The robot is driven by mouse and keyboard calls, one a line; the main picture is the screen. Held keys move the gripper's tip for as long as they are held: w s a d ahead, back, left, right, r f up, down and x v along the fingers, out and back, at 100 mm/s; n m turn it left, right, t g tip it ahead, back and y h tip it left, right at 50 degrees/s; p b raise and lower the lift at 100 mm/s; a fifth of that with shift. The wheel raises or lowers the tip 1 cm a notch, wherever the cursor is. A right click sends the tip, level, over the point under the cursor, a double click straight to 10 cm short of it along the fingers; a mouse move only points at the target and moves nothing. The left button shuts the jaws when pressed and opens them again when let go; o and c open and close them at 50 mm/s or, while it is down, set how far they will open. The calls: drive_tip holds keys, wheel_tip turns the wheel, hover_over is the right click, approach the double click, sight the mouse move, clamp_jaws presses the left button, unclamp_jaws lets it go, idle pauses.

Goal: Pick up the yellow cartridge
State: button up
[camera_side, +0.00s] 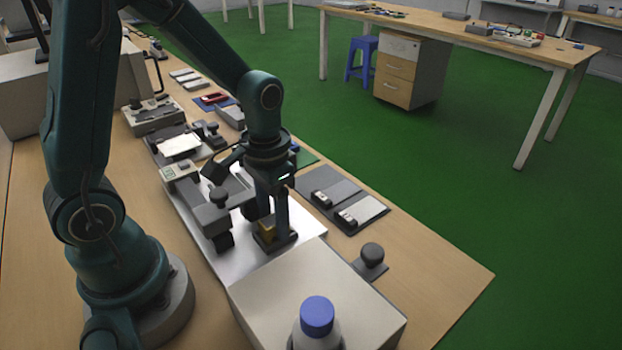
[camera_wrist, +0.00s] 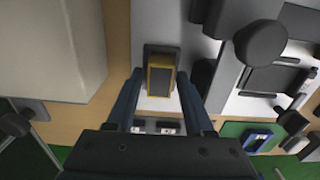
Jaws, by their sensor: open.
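The yellow cartridge (camera_side: 267,229) sits upright in a small dark holder (camera_side: 274,241) on the silver plate, in the side view. In the wrist view the cartridge (camera_wrist: 151,82) shows as a yellow frame around a dark top. My gripper (camera_side: 268,215) points down at the cartridge; its fingers partly hide it in the side view. In the wrist view the two fingers of my gripper (camera_wrist: 158,80) are apart, one on each side of the cartridge. I cannot tell whether either finger touches it.
A dark clamp fixture (camera_side: 213,216) stands close to the left of my gripper. A large light box (camera_side: 310,290) and a blue-capped bottle (camera_side: 317,325) are in front. A black knob (camera_side: 371,255) and a grey pad with small modules (camera_side: 340,198) lie to the right.

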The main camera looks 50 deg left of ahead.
clamp_jaws()
